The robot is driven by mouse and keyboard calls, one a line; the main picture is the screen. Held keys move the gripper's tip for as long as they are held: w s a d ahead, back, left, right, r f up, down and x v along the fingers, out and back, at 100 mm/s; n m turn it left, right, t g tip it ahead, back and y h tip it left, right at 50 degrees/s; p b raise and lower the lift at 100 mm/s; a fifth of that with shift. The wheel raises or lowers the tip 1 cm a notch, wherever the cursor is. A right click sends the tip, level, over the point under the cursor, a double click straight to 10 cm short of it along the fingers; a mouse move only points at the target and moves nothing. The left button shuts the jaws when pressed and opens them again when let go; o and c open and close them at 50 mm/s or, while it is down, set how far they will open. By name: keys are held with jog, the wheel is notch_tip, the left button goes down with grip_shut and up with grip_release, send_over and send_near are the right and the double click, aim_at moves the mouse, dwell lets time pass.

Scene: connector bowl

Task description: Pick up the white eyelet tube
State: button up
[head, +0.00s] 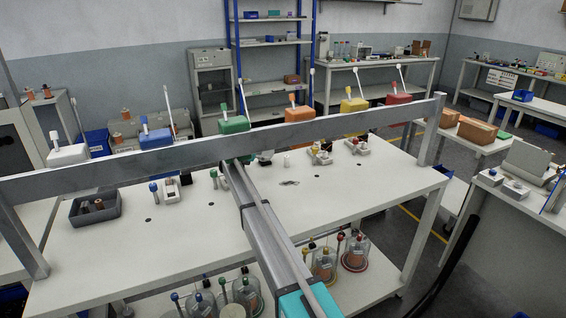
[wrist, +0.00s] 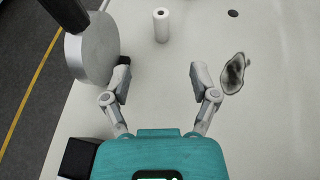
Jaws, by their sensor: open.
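The white eyelet tube (wrist: 161,27) stands upright on the white table, with a dark hole in its top, at the top middle of the wrist view. It seems to be the small white upright piece (head: 287,161) behind the beam in the head view. My gripper (wrist: 160,82) is open, its two fingers wide apart with nothing between them. The tube lies beyond the fingertips, roughly in line with the gap, and is not touched. In the head view I cannot make out the fingers clearly.
A dark smudge (wrist: 233,73) marks the table right of my fingers. A grey metal beam (head: 330,130) crosses above the table (head: 360,205). A dark bin (head: 95,207) sits at left.

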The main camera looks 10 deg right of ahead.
jog(key=shift+w+d, duration=0.15)
jog(key=shift+d, duration=0.05)
jog(key=b, duration=0.3)
send_near(287, 158)
jog(key=w+d+f, duration=0.2)
jog(key=w+d, duration=0.1)
jog(key=shift+w+d+f, duration=0.1)
jog(key=shift+w+f, duration=0.05)
jog(key=shift+w+d+f, duration=0.1)
jog(key=shift+w+d, duration=0.2)
jog(key=shift+d, duration=0.15)
jog(key=b+x, duration=0.2)
jog(key=x, duration=0.2)
jog(key=shift+w+f, duration=0.1)
jog(key=shift+f, duration=0.15)
jog(key=shift+w+d+f, duration=0.1)
jog(key=shift+w+d, duration=0.1)
jog(key=shift+d, duration=0.25)
